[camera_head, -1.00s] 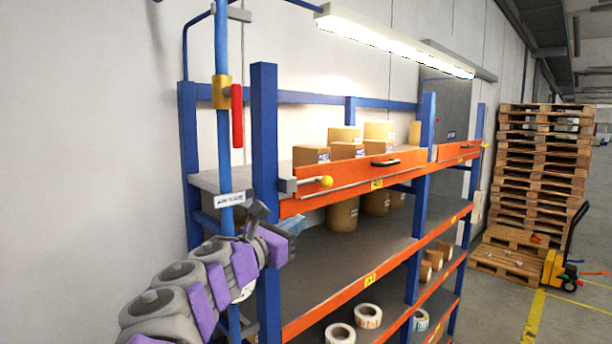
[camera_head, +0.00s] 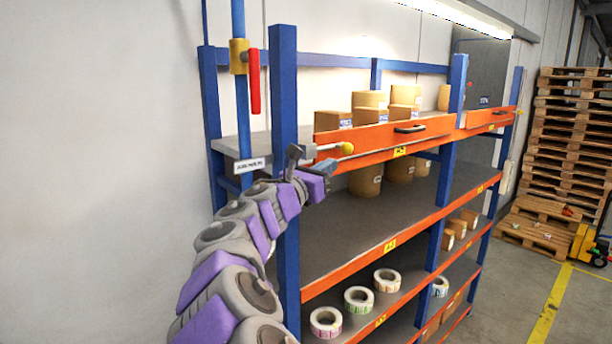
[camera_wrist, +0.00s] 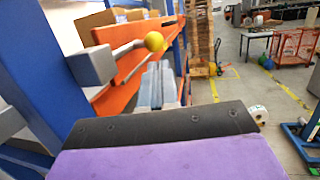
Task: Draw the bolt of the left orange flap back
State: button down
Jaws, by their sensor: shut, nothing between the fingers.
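The left orange flap (camera_head: 380,137) stands upright along the front of the top shelf, with a black handle (camera_head: 409,128). Its bolt is a thin grey rod with a yellow ball knob (camera_head: 347,148), at the flap's left end by the blue post. In the wrist view the knob (camera_wrist: 154,41) sits on a bent rod that runs to a grey block (camera_wrist: 92,65) on the post. My gripper (camera_head: 328,166) is shut and empty, just below and a little left of the knob. In the wrist view its fingers (camera_wrist: 157,84) lie below the knob, apparently apart from it.
A blue post (camera_head: 284,160) stands right behind my wrist. Cardboard boxes (camera_head: 332,120) stand behind the flap. A red handle (camera_head: 254,80) hangs on a blue pole at the left. Label rolls (camera_head: 358,299) lie on a lower shelf.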

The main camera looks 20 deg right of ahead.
aim_at(346, 153)
jog(key=x, duration=0.3)
jog(key=shift+w+d, duration=0.1)
jog(key=shift+d, duration=0.1)
jog(key=shift+w+r, duration=0.2)
jog(key=shift+w, duration=0.15)
jog(key=shift+w+a+r, duration=0.3)
jog(key=shift+w, duration=0.2)
jog(key=shift+d+f+p, duration=0.1)
jog(key=shift+d+p, duration=0.25)
jog(key=shift+d, duration=1.15)
jog(key=shift+p+x, duration=0.8)
jog(key=shift+p, duration=0.05)
jog(key=shift+w+d+p, duration=0.35)
jog(key=shift+d+p, duration=0.1)
jog(key=shift+p, duration=0.25)
jog(key=shift+w+d, duration=0.1)
jog(key=shift+w, duration=0.1)
jog(key=shift+s+d+f, duration=0.1)
jog(key=shift+d, duration=0.2)
